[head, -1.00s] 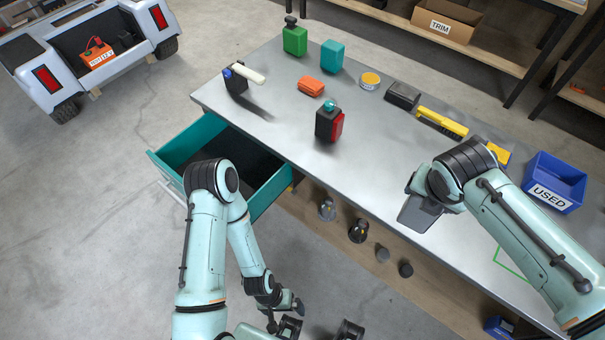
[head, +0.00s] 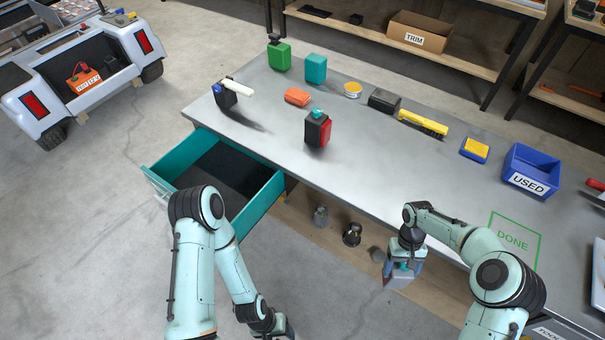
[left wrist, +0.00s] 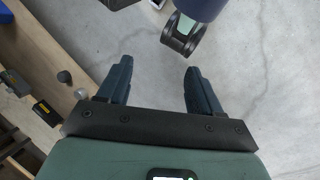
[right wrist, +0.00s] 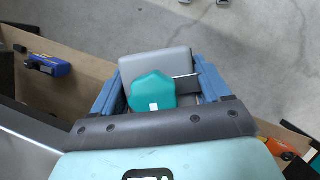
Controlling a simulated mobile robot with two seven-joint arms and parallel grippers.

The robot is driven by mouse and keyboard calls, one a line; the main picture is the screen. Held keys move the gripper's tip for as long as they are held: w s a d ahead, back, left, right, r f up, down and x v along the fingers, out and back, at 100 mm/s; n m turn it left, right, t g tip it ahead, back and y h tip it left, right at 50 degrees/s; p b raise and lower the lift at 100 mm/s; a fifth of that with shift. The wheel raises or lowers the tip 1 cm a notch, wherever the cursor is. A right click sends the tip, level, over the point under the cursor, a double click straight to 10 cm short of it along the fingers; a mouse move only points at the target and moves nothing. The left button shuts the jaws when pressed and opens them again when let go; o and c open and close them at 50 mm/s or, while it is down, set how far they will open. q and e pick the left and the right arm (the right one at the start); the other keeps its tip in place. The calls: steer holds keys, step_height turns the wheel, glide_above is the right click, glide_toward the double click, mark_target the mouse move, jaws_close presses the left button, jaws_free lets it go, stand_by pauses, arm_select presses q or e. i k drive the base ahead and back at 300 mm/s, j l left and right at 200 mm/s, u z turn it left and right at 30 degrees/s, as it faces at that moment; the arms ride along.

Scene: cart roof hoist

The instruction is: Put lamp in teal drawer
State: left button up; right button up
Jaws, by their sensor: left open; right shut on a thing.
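A grey boxy thing with a teal cap, which looks like the lamp (head: 399,281), is in my right gripper (head: 405,262), in front of the workbench's front edge. The right wrist view shows the lamp's grey body (right wrist: 157,64) and teal cap between the two blue fingers (right wrist: 160,88). The teal drawer (head: 262,199) is pulled out at the bench's left end, with a dark, empty-looking floor; its near corner is hidden by my left arm. My left gripper (left wrist: 160,85) is open and empty, low over the floor.
On the workbench (head: 395,165) stand a black-and-red device with a teal knob (head: 317,129), a black device with a white tube (head: 231,92), a green can (head: 279,55) and a blue USED bin (head: 530,170). Several small items sit on the shelf below.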

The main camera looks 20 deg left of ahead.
mark_target(226, 194)
steer(key=k+j+u, duration=0.1)
steer(key=j, duration=0.5)
steer(key=k+j+u, duration=0.1)
steer(key=j, duration=0.5)
steer(key=k+j+u, duration=0.1)
steer(key=j, duration=0.5)
steer(key=k+j+u, duration=0.1)
steer(key=j, duration=0.55)
steer(key=k, duration=0.05)
